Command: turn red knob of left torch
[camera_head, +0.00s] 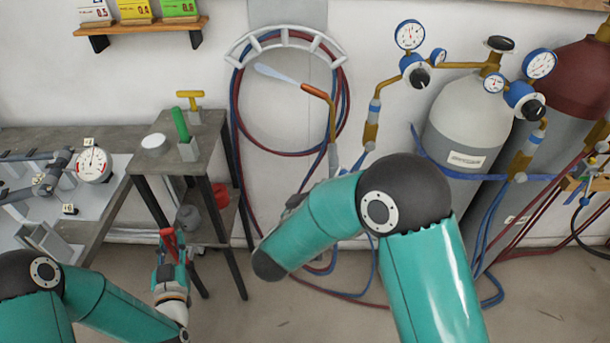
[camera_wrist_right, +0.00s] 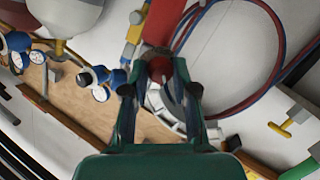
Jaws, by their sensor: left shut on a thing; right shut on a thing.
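A torch (camera_head: 325,98) with an orange-brown neck and a pale blue-white flame at its tip stands in front of the hose coil, its lower end hidden by my right arm. My right gripper (camera_wrist_right: 162,72) is hidden in the head view. My left gripper (camera_head: 171,250) is at lower left, shut on a small red part (camera_head: 168,238), apart from the torch.
Gas cylinders with regulators (camera_head: 465,130) stand at right. Red and blue hoses (camera_head: 345,110) hang from a white wall rack (camera_head: 285,38) and trail on the floor. A workbench (camera_head: 120,150) and small stand (camera_head: 212,150) are at left. A wall shelf (camera_head: 145,26) is above.

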